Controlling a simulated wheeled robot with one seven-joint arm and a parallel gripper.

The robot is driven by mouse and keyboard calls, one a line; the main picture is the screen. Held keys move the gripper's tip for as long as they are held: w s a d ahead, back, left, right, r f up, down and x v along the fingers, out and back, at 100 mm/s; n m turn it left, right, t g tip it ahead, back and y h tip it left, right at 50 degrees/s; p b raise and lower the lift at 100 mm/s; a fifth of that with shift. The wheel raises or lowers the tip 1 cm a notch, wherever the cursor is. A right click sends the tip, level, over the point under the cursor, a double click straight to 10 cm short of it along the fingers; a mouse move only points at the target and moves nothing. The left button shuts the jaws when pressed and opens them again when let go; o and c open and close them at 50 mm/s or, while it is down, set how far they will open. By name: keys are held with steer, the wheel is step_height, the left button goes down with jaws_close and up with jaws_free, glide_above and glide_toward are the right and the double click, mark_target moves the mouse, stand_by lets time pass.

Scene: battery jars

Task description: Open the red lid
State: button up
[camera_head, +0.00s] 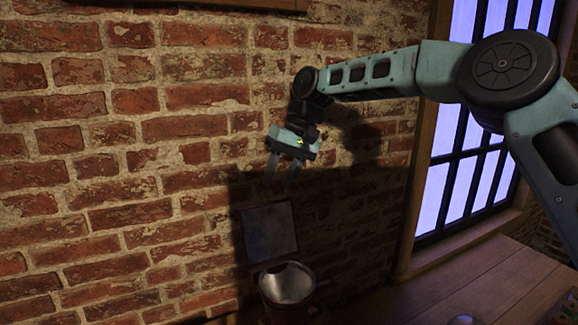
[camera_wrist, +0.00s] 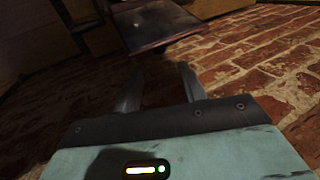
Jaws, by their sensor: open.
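The red lid (camera_head: 270,230) stands raised behind its jar, close to the brick wall, with its greyish inner face showing and a dark red edge. The jar (camera_head: 287,285) below it is reddish outside, and its pale metallic inside shows through the open mouth. My gripper (camera_head: 282,181) is above the lid, fingers pointing down, apart and empty. In the wrist view my gripper (camera_wrist: 160,72) shows two spread fingers, and a flat dark panel, apparently the lid (camera_wrist: 155,24), lies beyond them without visible contact.
The brick wall (camera_head: 130,170) fills the left and the back, close behind the jar. A barred window (camera_head: 470,150) is at the right. A wooden surface (camera_head: 480,285) at lower right looks mostly clear. Small dark items at the bottom edge are too dim to identify.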

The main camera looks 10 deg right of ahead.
steer(key=shift+b+v, duration=0.45)
steer(key=shift+v, duration=2.3)
steer(key=shift+f, duration=0.1)
steer(key=s+a+f+n+h+b, duration=0.1)
steer(key=s+a+f+b, duration=0.2)
steer(key=s+f, duration=0.45)
steer(key=s+a+f+n+h+b, duration=0.1)
steer(key=s+a+f+n+b, duration=0.25)
steer(key=s, duration=0.75)
steer(key=s+d+f+b, duration=0.2)
steer(key=s+d+f, duration=0.2)
steer(key=s+f, duration=0.2)
steer(key=s+d+f+h+b, duration=0.1)
steer(key=s+d+f+b, duration=0.1)
steer(key=s+d+f, duration=0.2)
steer(key=s+d+f+t+b, duration=0.1)
steer(key=s+d+f+b, duration=0.2)
steer(key=s+f, duration=0.5)
steer(key=s+d, duration=0.1)
steer(key=s, duration=0.2)
steer(key=shift+h, duration=0.4)
